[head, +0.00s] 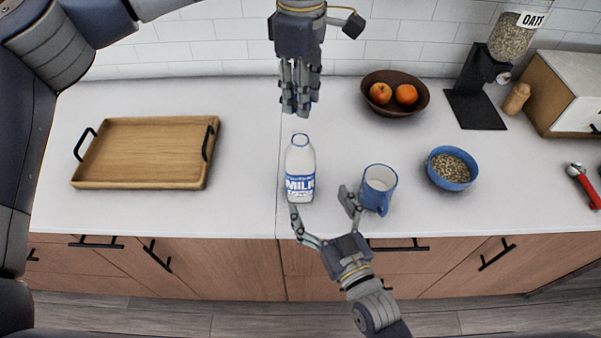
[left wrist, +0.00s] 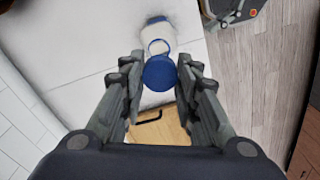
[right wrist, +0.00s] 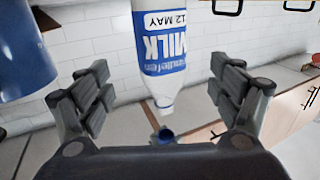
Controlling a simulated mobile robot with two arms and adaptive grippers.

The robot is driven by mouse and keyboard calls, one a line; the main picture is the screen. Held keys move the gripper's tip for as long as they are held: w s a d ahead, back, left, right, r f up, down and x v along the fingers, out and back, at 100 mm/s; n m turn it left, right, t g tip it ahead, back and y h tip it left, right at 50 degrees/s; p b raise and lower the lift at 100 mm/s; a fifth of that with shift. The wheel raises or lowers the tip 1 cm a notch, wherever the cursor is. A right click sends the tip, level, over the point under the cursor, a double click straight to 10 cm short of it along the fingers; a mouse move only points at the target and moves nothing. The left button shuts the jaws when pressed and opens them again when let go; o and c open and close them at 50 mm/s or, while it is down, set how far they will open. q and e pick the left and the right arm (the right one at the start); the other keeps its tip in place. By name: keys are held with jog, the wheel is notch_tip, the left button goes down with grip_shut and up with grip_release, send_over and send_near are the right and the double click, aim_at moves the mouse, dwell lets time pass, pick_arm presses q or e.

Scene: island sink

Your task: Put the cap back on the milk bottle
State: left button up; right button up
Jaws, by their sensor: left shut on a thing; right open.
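The white milk bottle (head: 300,172) with a blue label stands upright and open on the counter. Its blue-rimmed mouth shows in the left wrist view (left wrist: 157,46). My left gripper (head: 297,112) is above and behind the bottle, fingers pointing down, shut on the blue cap (left wrist: 160,73). In the head view the fingers mostly hide the cap. The right wrist view, which is upside down, shows the cap (right wrist: 165,135) apart from the bottle's neck. My right gripper (head: 322,206) is open and empty at the front of the bottle, which stands beyond its spread fingers (right wrist: 160,88).
A blue and white mug (head: 379,187) stands close to the right gripper's right finger. A blue bowl of cereal (head: 452,168) and a brown fruit bowl (head: 394,93) are further right. A wooden tray (head: 148,152) lies at left. The counter between tray and bottle is clear.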

pick_arm(q)
jog(key=shift+w, duration=0.1)
pick_arm(e)
jog(key=x, duration=1)
pick_arm(q)
jog(key=shift+w+a, duration=0.1)
jog(key=shift+a, duration=0.05)
pick_arm(e)
jog(key=shift+w+a, duration=0.15)
jog(key=shift+w, duration=0.3)
jog(key=shift+s, duration=0.1)
jog(key=c, duration=1.6)
pick_arm(q)
send_over(300, 133)
jog(key=shift+f, duration=2.55)
pick_arm(e)
jog(key=shift+c, duration=0.3)
